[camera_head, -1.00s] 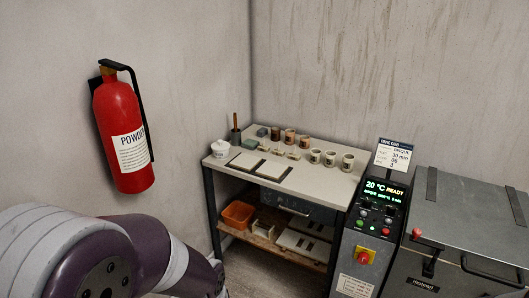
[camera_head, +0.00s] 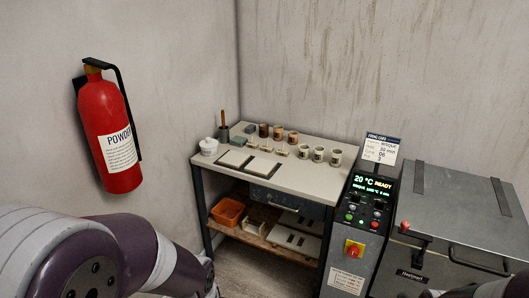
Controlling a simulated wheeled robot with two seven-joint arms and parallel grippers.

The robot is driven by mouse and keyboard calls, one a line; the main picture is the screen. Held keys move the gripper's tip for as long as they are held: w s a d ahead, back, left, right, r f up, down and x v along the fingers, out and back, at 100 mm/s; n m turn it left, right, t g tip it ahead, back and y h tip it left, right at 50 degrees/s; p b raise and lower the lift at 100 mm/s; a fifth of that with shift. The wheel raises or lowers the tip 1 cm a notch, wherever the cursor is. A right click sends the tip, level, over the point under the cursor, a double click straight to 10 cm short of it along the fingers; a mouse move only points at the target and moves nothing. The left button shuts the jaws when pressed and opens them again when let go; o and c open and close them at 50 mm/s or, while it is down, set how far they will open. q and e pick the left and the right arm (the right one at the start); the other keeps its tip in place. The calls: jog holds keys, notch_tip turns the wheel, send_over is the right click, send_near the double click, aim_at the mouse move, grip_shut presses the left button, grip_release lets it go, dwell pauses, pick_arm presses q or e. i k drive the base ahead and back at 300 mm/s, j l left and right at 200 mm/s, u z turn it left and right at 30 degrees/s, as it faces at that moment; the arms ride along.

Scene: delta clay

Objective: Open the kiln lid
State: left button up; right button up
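The kiln is the grey metal box at the right edge. Its lid (camera_head: 455,208) is flat and shut, with two dark straps across the top. A dark bar handle (camera_head: 480,262) runs along the lid's front edge. A red knob (camera_head: 404,227) sits at the lid's left front corner. The control panel (camera_head: 366,205) left of the kiln reads 20 °C READY. My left arm fills the lower left corner, but its gripper is out of the frame. No gripper fingers are visible.
A work table (camera_head: 290,168) with cups, a white jar (camera_head: 209,146) and flat boards stands left of the panel. An orange bin (camera_head: 228,212) sits on its lower shelf. A fire extinguisher (camera_head: 107,135) hangs on the left wall. Some floor shows below the table.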

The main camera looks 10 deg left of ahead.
aim_at(481, 223)
jog(key=z, duration=1.25)
